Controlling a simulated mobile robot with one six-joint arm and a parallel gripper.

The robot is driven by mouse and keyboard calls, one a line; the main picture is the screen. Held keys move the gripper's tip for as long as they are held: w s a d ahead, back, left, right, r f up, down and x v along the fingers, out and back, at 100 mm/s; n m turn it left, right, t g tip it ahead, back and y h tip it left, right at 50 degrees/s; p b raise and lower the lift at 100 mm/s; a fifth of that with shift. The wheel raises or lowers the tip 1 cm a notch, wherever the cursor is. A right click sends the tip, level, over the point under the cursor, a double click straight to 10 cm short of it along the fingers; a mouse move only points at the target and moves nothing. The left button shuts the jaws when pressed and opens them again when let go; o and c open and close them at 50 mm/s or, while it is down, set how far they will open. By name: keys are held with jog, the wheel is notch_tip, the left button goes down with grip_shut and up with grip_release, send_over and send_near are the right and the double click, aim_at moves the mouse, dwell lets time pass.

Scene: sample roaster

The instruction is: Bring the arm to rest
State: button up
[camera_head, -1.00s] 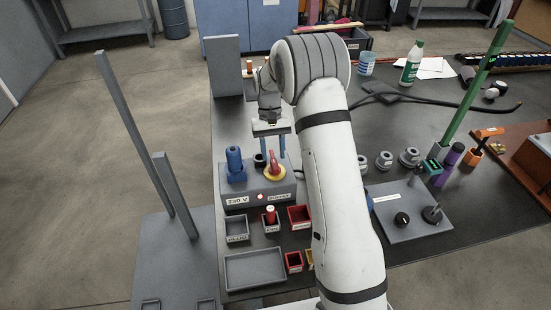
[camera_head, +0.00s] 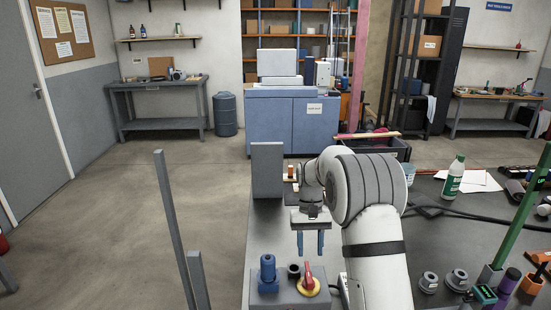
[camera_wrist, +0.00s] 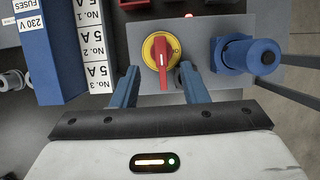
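My gripper (camera_head: 310,243) hangs fingers-down above the dark bench in the head view, with its two blue fingers apart and nothing between them. It is above and behind the grey supply box (camera_head: 290,299). That box carries a red rotary switch on a yellow disc (camera_head: 308,283) and a blue plug (camera_head: 268,271). In the wrist view my gripper's fingers (camera_wrist: 160,88) stand apart, and the red switch handle (camera_wrist: 161,60) shows in the gap beyond them. The blue plug (camera_wrist: 250,55) is to the right of the fingers there. My white arm reaches in from the lower right.
A grey upright panel (camera_head: 267,170) stands behind my gripper. Grey posts (camera_head: 174,225) rise at left. A green post (camera_head: 522,205), a green-white bottle (camera_head: 454,177) and round grey pieces (camera_head: 429,283) are at right. A blue fuse box (camera_wrist: 50,50) shows in the wrist view. Open floor lies left.

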jog(key=s+d+r+t+p, duration=0.2)
jog(key=s+r+t, duration=0.2)
jog(key=s+r, duration=0.95)
jog(key=s+r+t+p, duration=0.1)
jog(key=s+t+p, duration=0.1)
jog(key=s, duration=1.4)
jog(key=shift+d+t, duration=0.3)
jog(key=shift+t, duration=0.1)
